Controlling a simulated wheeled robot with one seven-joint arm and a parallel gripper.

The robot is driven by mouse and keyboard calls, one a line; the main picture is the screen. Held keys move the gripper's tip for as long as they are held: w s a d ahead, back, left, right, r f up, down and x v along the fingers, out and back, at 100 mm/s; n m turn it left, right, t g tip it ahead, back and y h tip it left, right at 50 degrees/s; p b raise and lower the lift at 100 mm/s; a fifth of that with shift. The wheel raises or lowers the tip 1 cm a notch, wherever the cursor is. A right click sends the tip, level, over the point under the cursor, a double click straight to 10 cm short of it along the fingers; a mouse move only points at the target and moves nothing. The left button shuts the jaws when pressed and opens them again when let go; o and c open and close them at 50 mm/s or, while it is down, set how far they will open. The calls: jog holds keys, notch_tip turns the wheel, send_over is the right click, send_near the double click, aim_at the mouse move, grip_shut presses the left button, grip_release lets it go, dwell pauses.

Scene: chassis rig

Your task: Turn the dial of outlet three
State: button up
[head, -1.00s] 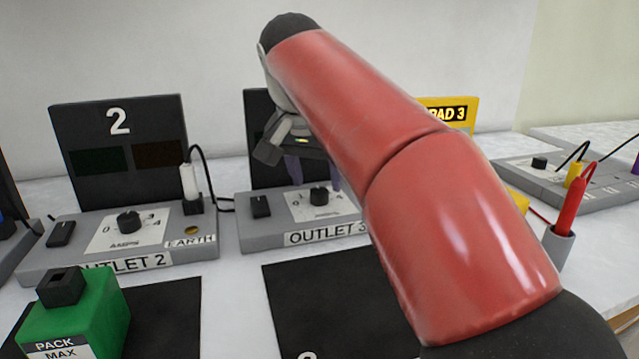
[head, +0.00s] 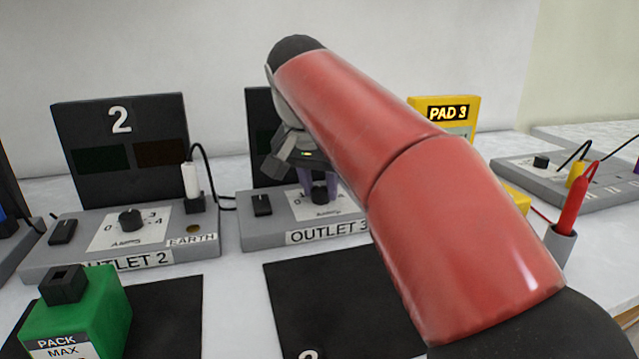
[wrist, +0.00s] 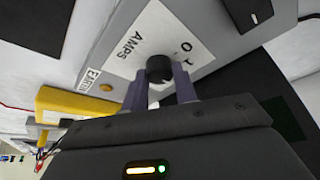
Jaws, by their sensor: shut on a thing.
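The outlet 3 unit (head: 245,226) is a grey box with a black back panel, partly hidden behind my red arm. Its black dial (head: 320,197) stands on a white scale plate; the dial also shows in the wrist view (wrist: 158,69). My gripper (head: 319,186) points down at the dial, its purple fingers on either side of it. In the wrist view the fingertips (wrist: 159,78) are shut on the dial. The dial's pointer and most scale numbers are hidden.
A black rocker switch (head: 262,205) sits left of the dial. Outlet 2 (head: 60,262) stands to the left with a plugged cable. A green pack (head: 85,310) is at front left. A yellow Pad 3 sign (head: 425,108) and a red probe (head: 572,200) are at right.

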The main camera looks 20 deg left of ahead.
jog(key=n, duration=0.1)
jog(key=n+y, duration=0.1)
jog(key=n, duration=0.1)
jog(key=shift+d+n+y, duration=0.2)
jog(key=shift+n+y, duration=0.1)
jog(key=n, duration=0.2)
jog(key=n+g+y, duration=0.1)
jog(key=n, duration=0.1)
jog(key=shift+w+d+n+y, duration=0.1)
jog(key=shift+n+y, duration=0.2)
jog(key=n+g+y, duration=0.1)
jog(key=n, duration=0.3)
jog(key=shift+w, duration=0.1)
jog(key=shift+n+g+y, duration=0.3)
jog(key=shift+n+g, duration=0.4)
jog(key=shift+n, duration=1)
jog(key=o, duration=1)
jog(key=shift+c, duration=0.2)
